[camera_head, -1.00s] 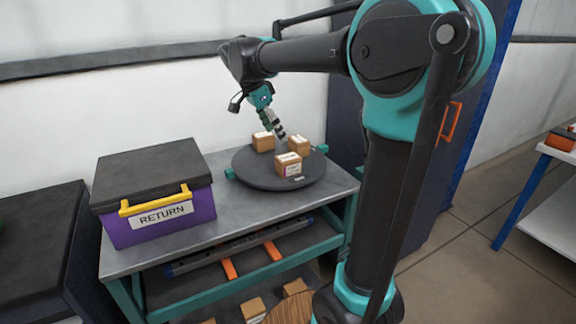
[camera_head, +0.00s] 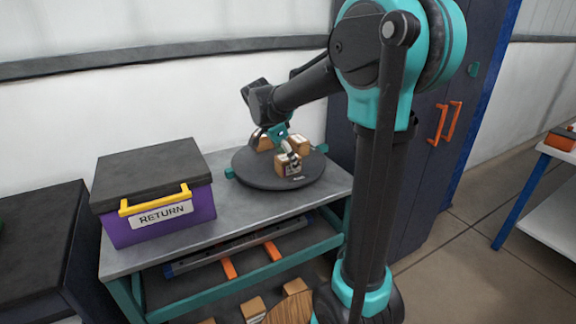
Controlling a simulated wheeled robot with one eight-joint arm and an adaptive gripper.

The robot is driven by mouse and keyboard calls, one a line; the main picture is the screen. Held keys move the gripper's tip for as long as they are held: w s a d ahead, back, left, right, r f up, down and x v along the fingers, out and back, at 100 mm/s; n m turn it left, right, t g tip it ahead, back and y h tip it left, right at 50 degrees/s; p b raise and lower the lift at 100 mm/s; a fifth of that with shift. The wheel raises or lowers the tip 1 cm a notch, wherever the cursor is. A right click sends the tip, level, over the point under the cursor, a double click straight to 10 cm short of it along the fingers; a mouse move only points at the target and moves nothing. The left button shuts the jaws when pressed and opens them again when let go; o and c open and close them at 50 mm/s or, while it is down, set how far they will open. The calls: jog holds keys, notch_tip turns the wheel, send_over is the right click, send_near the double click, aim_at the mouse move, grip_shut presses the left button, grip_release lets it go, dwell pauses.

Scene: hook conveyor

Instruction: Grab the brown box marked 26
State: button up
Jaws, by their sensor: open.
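Several small brown boxes stand on a round dark turntable (camera_head: 252,178) on the bench. The front box (camera_head: 287,166) is partly covered by my gripper (camera_head: 290,156), which is low over the turntable at this box. A back right box (camera_head: 303,143) and a back left box (camera_head: 264,143) stand behind it, the left one partly hidden by my arm. My gripper is open; I cannot tell whether its fingers touch the front box. The numbers on the boxes are too small to read, so I cannot tell which is 26.
A purple bin with a dark lid, yellow handle and RETURN label (camera_head: 161,214) stands left of the turntable on the metal bench (camera_head: 226,209). More brown boxes (camera_head: 253,308) are on the lower level. A dark cabinet (camera_head: 425,150) stands to the right.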

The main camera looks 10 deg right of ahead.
jog(key=c, duration=1.3)
jog(key=shift+c, duration=0.2)
